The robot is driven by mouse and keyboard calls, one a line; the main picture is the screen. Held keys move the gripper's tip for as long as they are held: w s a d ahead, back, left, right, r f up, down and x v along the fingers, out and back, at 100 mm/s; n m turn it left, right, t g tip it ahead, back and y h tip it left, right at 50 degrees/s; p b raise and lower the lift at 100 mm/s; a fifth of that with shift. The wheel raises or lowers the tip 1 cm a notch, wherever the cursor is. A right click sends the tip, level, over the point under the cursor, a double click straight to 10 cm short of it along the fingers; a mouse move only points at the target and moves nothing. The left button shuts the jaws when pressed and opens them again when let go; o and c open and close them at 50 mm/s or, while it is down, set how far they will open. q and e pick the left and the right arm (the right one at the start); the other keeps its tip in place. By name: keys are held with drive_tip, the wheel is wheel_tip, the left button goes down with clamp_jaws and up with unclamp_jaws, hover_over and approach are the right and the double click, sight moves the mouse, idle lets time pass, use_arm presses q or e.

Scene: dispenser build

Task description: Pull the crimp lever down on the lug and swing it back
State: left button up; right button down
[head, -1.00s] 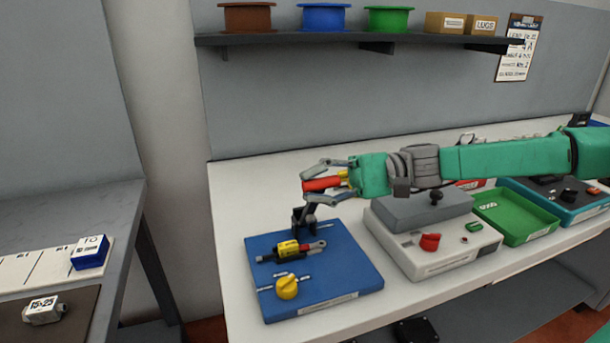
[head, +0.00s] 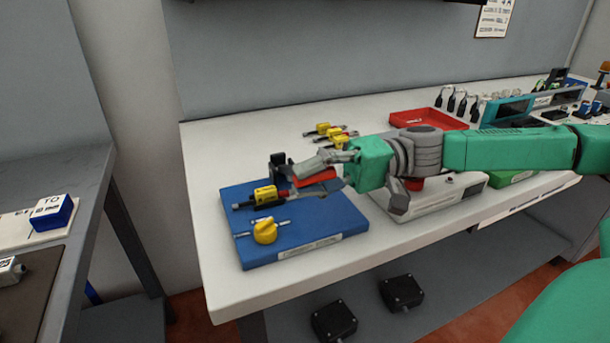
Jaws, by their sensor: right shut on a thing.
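A blue crimp fixture (head: 320,240) lies near the table's left end. A black cable end with a yellow tag (head: 266,195) lies on it, beside a yellow knob (head: 265,232). My right gripper (head: 312,175) is shut on the red handle of the crimp lever (head: 318,178). The lever lies low over the fixture's right part, leaning right from its black post (head: 278,165). The lug is mostly hidden by the handle and fingers, so I cannot tell whether the lever touches it. My left gripper is not in view.
A grey-white device (head: 420,200) stands close to the right, partly behind my arm. Several yellow-tagged parts (head: 324,129) lie behind the fixture. A red tray (head: 430,119) is at the back. The table's front edge (head: 300,291) is clear.

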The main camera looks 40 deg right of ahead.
drive_tip(key=shift+w+d, duration=0.15)
drive_tip(key=shift+w, duration=0.05)
drive_tip(key=c, duration=1.4)
unclamp_jaws()
drive_tip(key=shift+f, duration=0.1)
drive_tip(key=shift+c, duration=0.2)
drive_tip(key=shift+d, duration=0.15)
drive_tip(key=shift+s+d, duration=0.1)
drive_tip(key=shift+d, duration=0.05)
drive_tip(key=shift+d, duration=0.2)
drive_tip(key=v, duration=1.1)
drive_tip(key=shift+d, duration=0.25)
drive_tip(key=shift+a+f, duration=0.1)
drive_tip(key=shift+f, duration=0.05)
